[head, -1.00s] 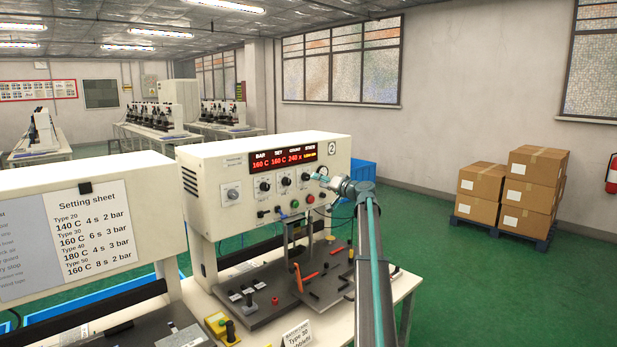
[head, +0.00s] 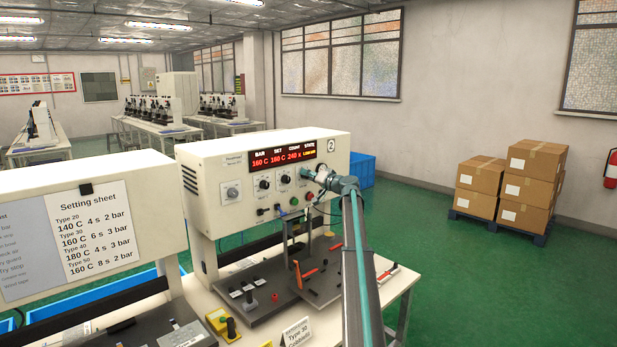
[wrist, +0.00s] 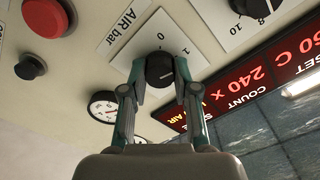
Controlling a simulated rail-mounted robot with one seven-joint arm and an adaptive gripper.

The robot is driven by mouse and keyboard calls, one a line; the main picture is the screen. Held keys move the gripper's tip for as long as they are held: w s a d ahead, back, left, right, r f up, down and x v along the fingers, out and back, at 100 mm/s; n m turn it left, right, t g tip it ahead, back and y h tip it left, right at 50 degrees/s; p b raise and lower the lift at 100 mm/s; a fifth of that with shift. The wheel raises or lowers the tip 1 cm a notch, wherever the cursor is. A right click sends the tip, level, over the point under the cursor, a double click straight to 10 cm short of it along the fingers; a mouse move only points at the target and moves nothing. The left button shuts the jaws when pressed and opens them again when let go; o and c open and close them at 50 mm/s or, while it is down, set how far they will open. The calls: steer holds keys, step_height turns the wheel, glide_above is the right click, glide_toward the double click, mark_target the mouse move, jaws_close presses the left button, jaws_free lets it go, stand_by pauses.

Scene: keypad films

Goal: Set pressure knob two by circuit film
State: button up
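The press (head: 225,168) marked 2 stands on a bench. In the wrist view the black AIR bar knob (wrist: 160,68) sits on a white dial plate (wrist: 150,35) with 0 and 1 readable. My gripper (wrist: 160,75) has a finger on each side of this knob, spread about its width; firm contact cannot be made out. In the head view my gripper (head: 320,177) is at the right of the panel and hides the knob. The card (head: 297,333) in front reads Type 30. The setting sheet (head: 90,225) lists Type 30 as 160 C 6 s 3 bar.
The red display (head: 283,157) reads 160 C, 160 C, 240 x. Orange-handled tooling (head: 298,277) is on the bench below.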

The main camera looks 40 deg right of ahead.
jaws_close()
steer(key=shift+f+m+b, duration=0.1)
steer(key=shift+m+b, duration=0.3)
steer(key=shift+b, duration=0.05)
steer(key=shift+m+b, duration=1.4)
steer(key=shift+m, duration=4.1)
steer(key=o, duration=0.8)
jaws_free()
